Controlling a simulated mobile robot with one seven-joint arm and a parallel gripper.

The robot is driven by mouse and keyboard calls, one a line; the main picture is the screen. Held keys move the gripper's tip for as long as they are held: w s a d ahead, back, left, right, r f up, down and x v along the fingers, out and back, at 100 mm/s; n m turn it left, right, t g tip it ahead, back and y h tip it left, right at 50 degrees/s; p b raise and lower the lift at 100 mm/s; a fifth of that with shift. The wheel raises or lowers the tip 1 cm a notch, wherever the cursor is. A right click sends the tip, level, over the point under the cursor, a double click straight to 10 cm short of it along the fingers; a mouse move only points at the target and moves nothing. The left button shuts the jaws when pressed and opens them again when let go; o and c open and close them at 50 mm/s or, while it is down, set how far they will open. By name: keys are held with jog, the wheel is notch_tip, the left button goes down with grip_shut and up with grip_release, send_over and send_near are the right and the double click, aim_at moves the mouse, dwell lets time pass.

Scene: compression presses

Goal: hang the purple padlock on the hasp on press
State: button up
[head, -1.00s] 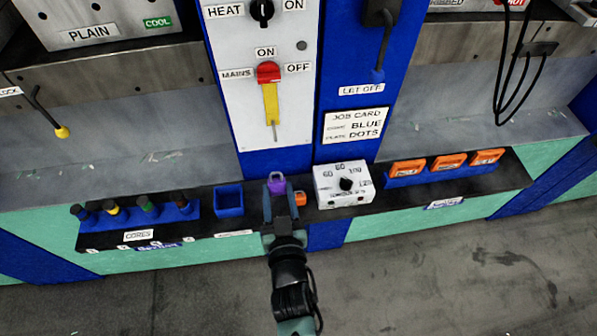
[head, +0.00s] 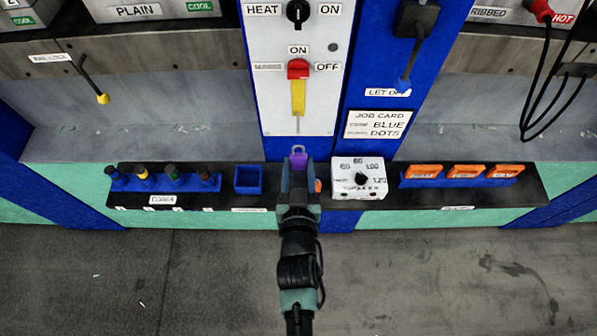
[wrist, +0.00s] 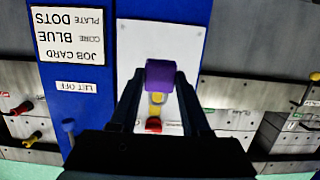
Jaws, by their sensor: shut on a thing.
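The purple padlock (head: 298,159) is held between the fingers of my gripper (head: 298,170), with its pale shackle pointing up. It is in front of the lower end of the press's white switch panel (head: 285,110). In the wrist view the purple padlock body (wrist: 160,77) sits between the fingertips, and my gripper (wrist: 159,85) is shut on it. The red mains switch (head: 298,69) has a yellow strip (head: 298,98) below it, with a thin metal piece at its lower end. I cannot tell whether this is the hasp. The padlock appears apart from it.
A dark shelf runs along the press front. It bears a rack of cores (head: 165,180), a blue bin (head: 249,180), a white dial box (head: 359,178) and orange plates (head: 465,172). Black cables (head: 545,105) hang at the right. Grey floor is clear in front.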

jog(key=x, duration=0.7)
dwell(0.6)
dwell(0.6)
jog(key=o, duration=1.2)
jog(key=shift+s, duration=0.15)
jog(key=b+v, duration=0.2)
jog(key=v, duration=1)
jog(key=shift+s, duration=0.35)
jog(key=shift+r, duration=0.15)
